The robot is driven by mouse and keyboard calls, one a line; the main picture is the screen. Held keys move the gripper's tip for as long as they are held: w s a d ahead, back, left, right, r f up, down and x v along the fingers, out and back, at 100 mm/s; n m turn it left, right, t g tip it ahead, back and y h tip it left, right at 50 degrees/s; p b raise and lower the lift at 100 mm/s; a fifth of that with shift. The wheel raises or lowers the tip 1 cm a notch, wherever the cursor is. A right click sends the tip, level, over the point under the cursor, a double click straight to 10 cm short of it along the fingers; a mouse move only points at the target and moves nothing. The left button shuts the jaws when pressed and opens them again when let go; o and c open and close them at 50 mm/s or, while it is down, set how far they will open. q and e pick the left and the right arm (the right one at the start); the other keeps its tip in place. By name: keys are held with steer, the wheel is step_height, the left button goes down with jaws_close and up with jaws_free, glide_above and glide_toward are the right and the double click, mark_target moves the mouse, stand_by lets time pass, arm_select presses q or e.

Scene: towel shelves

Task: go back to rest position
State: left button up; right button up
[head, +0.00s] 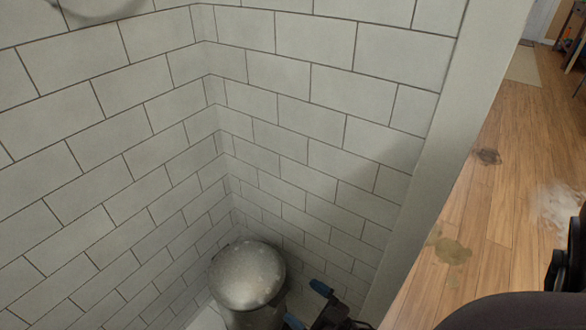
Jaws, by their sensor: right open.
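My right gripper (307,305) shows low in the head view, just right of the metal bin. Its two blue-tipped fingers are spread apart, with nothing seen between them. The lower part of this gripper is cut off by the bottom edge of the picture. My left gripper is not in view.
A round-lidded metal bin (247,276) stands in the corner of white tiled walls (300,120), close to my right gripper. A pale wall edge (428,165) separates this corner from a wooden floor (470,215) with dark stains and a whitish patch. That floor is mostly clear.

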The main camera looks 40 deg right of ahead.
steer(key=shift+s+d+f, duration=0.1)
steer(key=shift+s, duration=0.55)
